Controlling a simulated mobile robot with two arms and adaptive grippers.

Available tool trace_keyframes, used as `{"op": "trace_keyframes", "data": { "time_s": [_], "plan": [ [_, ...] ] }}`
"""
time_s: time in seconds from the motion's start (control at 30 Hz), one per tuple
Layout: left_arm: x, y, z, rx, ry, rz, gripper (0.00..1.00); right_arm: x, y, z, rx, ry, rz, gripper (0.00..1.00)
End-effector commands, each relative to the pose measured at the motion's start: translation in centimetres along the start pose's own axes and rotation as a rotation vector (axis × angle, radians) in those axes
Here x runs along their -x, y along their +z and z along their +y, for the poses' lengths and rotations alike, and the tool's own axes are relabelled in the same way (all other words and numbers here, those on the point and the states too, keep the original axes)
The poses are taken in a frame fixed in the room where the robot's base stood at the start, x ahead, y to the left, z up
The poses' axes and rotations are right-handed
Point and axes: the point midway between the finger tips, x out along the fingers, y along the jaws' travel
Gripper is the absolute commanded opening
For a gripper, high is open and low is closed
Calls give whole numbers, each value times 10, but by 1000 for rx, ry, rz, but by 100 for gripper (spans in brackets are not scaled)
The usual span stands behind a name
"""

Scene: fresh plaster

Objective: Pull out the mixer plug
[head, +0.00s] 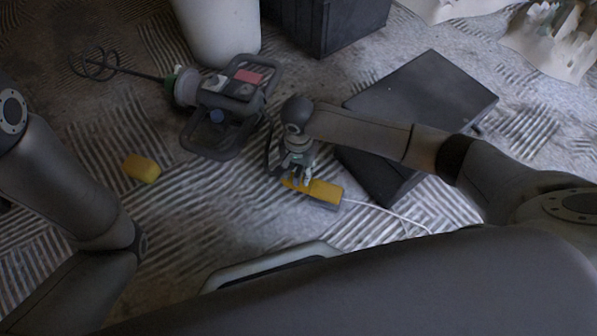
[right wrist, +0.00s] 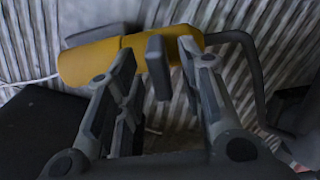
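The mixer (head: 218,104), with a black frame and whisk, lies on the floor at upper left of centre. A yellow socket block (head: 324,192) with a white cable lies below it; it also shows in the right wrist view (right wrist: 88,63). A lighter yellow piece, apparently the plug (right wrist: 138,44), meets its end, with a dark cable curving away. My right gripper (head: 301,181) is over this joint. In the right wrist view its fingers (right wrist: 163,75) are apart. A grey block shows between them; I cannot tell what it is, nor whether anything touches. My left gripper is out of view.
A yellow sponge-like block (head: 141,168) lies at left. A pale bucket (head: 219,32) and dark box (head: 328,22) stand behind. Ridged floor is clear between sponge and socket.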

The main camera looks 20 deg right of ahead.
Motion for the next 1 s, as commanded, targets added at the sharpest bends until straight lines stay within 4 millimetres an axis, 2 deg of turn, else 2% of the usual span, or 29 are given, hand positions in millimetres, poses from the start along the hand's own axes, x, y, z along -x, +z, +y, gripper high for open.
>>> {"op": "trace_keyframes", "data": {
  "time_s": [0.3,0.6,1.0],
  "plan": [
    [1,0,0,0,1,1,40,-2,0,0,0,0,0,36],
    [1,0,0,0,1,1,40,-2,0,0,1,0,0,0],
    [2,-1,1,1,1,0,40,-2,0,-6,2,-2,0,0]
  ]
}}
